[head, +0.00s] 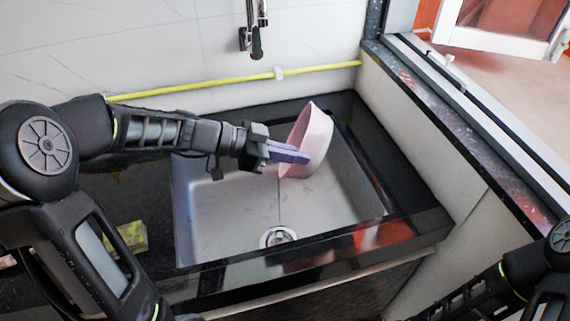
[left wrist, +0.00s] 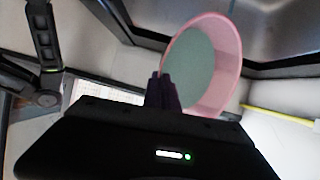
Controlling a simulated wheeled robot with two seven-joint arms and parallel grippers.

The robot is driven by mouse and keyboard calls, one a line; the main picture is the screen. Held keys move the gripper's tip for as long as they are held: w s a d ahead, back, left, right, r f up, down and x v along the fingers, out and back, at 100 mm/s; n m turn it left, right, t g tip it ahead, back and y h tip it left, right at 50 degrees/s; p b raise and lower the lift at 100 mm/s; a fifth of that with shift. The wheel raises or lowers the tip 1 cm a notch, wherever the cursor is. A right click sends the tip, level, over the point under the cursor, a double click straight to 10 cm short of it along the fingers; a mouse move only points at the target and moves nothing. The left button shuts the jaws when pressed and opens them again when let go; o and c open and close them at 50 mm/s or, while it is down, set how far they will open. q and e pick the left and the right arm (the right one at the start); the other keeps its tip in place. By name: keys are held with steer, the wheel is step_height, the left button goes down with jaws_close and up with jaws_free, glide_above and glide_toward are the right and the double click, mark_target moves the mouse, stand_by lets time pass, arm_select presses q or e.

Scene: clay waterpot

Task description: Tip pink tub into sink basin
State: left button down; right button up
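The pink tub (head: 314,140) is tilted on its side over the right back part of the grey sink basin (head: 225,215), its opening turned to the left. My left gripper (head: 300,157) has its purple fingers together at the tub's wall, apparently pinching it. In the left wrist view, the fingers meet at the rim of the tub (left wrist: 232,75), and its inside looks greenish and empty. My right arm shows at the lower right of the head view, but its gripper is out of frame.
A drain (head: 278,237) lies at the front of the basin. A faucet (head: 252,38) hangs on the back wall above a yellow pipe (head: 200,86). A yellow-green sponge-like block (head: 133,237) lies on the black counter at left. A window ledge (head: 470,120) runs along the right.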

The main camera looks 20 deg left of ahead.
arm_select(q)
steer(key=shift+w+d+r+y+p, duration=0.1)
steer(key=shift+d+r+y+p, duration=0.1)
steer(key=shift+r+p, duration=0.25)
steer(key=shift+d+r+y+p, duration=0.15)
steer(key=shift+r+y+p, duration=0.05)
steer(key=shift+r+p, duration=0.2)
steer(key=shift+w+d+r+g+y+p, duration=0.1)
steer(key=shift+d+r+g+y+p, duration=0.2)
steer(key=shift+y+p, duration=0.25)
steer(key=p, duration=0.1)
steer(key=d+y+p, duration=0.1)
steer(key=g+y+p, duration=0.1)
steer(key=p, duration=0.1)
steer(key=shift+w+d+f+m, duration=0.25)
steer(key=shift+d+f+m, duration=0.05)
